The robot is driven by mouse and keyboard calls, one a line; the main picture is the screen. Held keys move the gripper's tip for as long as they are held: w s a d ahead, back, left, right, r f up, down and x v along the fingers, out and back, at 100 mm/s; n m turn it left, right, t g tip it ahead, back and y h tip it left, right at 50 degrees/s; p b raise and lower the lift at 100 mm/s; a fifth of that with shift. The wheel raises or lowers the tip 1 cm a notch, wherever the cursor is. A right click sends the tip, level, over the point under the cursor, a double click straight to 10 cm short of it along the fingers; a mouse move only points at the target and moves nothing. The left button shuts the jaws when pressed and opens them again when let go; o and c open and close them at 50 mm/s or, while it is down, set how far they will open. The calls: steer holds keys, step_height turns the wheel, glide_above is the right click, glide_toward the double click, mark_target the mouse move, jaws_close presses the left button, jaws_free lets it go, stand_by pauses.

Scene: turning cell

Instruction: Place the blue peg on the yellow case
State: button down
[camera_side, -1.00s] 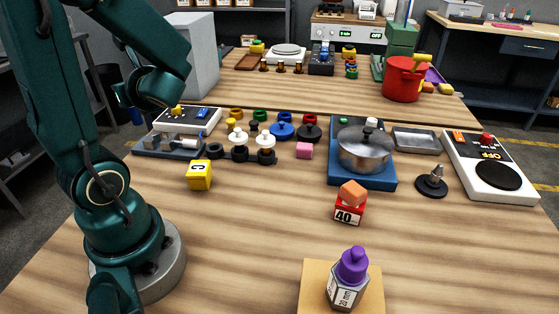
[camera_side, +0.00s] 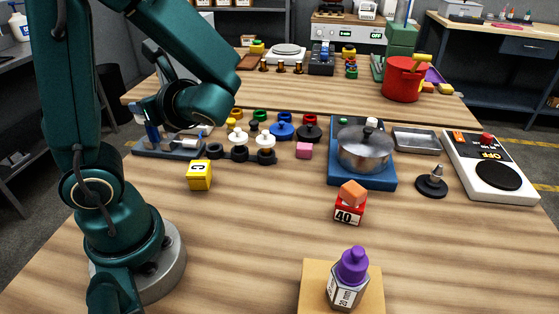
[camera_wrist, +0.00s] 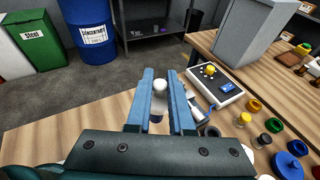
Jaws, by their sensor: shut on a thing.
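The yellow case (camera_side: 200,175), a small cube marked C, stands on the wooden table right of my arm in the side view. My gripper (camera_side: 149,132) is low at the grey fixture (camera_side: 203,151), behind and left of the case. In the wrist view my gripper (camera_wrist: 160,78) has its blue fingers closed around a pale, round-topped piece (camera_wrist: 158,89).
Several coloured rings and knobs (camera_side: 282,131) stand right of the fixture. A white panel (camera_wrist: 219,84) lies beyond my fingers. A pot (camera_side: 364,152) on a blue base, a red block (camera_side: 349,210) and a purple-capped bottle (camera_side: 351,283) stand farther right.

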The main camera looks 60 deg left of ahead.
steer(key=shift+w+d+f, duration=0.35)
steer(key=shift+w+f, duration=0.7)
steer(key=shift+f, duration=0.3)
steer(key=shift+w+d+f, duration=0.4)
steer(key=shift+w+f, duration=0.65)
steer(key=shift+f, duration=0.25)
steer(key=shift+w+d+f, duration=0.35)
steer(key=shift+w+f, duration=0.7)
steer(key=shift+f, duration=0.3)
steer(key=shift+f, duration=0.15)
steer(key=c, duration=0.8)
jaws_free()
